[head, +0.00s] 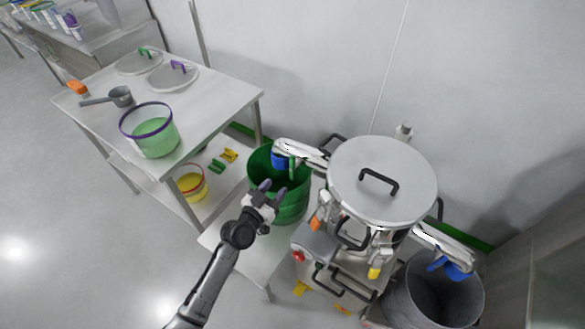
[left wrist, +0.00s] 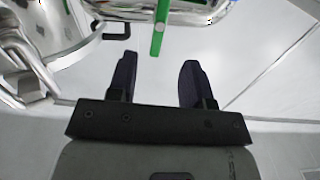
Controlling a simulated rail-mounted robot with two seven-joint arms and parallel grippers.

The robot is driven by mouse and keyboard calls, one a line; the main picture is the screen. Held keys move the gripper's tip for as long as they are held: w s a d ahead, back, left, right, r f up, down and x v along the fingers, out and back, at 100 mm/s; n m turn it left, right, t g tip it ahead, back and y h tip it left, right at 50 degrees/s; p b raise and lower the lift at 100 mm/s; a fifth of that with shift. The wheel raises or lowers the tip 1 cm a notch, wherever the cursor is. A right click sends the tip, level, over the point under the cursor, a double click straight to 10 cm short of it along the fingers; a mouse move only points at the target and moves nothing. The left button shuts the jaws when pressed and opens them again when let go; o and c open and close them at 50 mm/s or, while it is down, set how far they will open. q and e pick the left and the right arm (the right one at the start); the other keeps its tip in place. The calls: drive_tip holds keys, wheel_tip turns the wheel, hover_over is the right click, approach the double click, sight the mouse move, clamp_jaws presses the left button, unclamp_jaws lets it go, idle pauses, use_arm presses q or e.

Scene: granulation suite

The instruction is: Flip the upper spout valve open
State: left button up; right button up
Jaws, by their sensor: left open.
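A steel sifter with a round lidded top (head: 385,165) stands at the right of the head view. A steel spout (head: 303,150) reaches left from it over a green bin, with a blue part at its mouth and a green lever (head: 292,166). A second spout (head: 442,244) with a blue lever (head: 450,266) slopes right over a grey bin. My left gripper (head: 273,190) is open and empty, just below the left spout. In the left wrist view, the green lever (left wrist: 159,28) hangs beyond and between the open fingers (left wrist: 157,80), apart from them.
The green bin (head: 290,207) is under the left spout, the grey bin (head: 437,290) under the right one. A steel table (head: 215,98) at left carries lids, a scoop and a green tub (head: 150,134). A yellow tub (head: 190,184) is on its lower shelf. Left floor is clear.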

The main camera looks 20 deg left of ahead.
sight(291, 169)
use_arm(q)
drive_tip(key=b+x, duration=0.2)
drive_tip(key=x, duration=0.8)
clamp_jaws()
idle(0.4)
